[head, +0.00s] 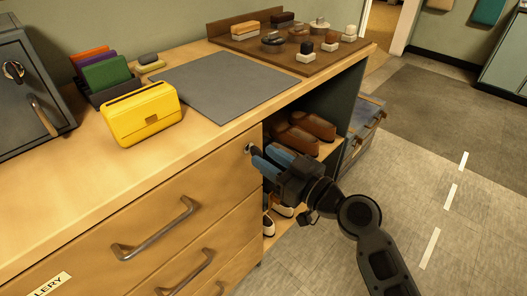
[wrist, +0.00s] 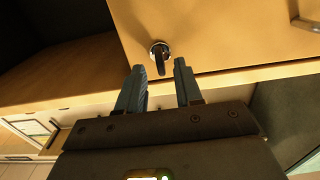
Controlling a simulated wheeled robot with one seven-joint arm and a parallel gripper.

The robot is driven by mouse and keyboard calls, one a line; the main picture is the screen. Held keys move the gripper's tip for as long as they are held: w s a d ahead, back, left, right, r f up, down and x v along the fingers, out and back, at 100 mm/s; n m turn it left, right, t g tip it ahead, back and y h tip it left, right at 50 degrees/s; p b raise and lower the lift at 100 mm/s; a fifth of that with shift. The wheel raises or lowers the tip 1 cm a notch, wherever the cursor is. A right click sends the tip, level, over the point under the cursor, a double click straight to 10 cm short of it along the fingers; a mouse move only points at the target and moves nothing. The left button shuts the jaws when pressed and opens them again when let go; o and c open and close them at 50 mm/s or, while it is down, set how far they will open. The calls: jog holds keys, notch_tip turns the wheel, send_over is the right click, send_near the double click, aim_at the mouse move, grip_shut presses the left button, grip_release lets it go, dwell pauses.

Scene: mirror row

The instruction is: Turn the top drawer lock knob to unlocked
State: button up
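The lock knob (head: 248,148) is a small metal piece at the upper right corner of the wooden top drawer (head: 185,185). In the wrist view, the knob (wrist: 159,49) shows a round silvery collar with a dark grip that hangs roughly downward. My gripper (head: 261,153) is just in front of the knob, its blue fingers pointing at the drawer front. In the wrist view, my gripper (wrist: 160,68) is open, with a clear gap between the fingers. The knob lies just beyond the fingertips, in line with the gap. I cannot see any contact.
The drawer handle (head: 155,232) sticks out at lower left. An open shelf with brown shoes (head: 305,132) is just right of the drawers. The counter holds a yellow box (head: 142,115), a grey mat (head: 222,85) and a wooden tray (head: 325,66). The floor at right is clear.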

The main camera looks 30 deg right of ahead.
aim_at(252, 146)
jog(key=shift+x, duration=1.1)
grip_shut()
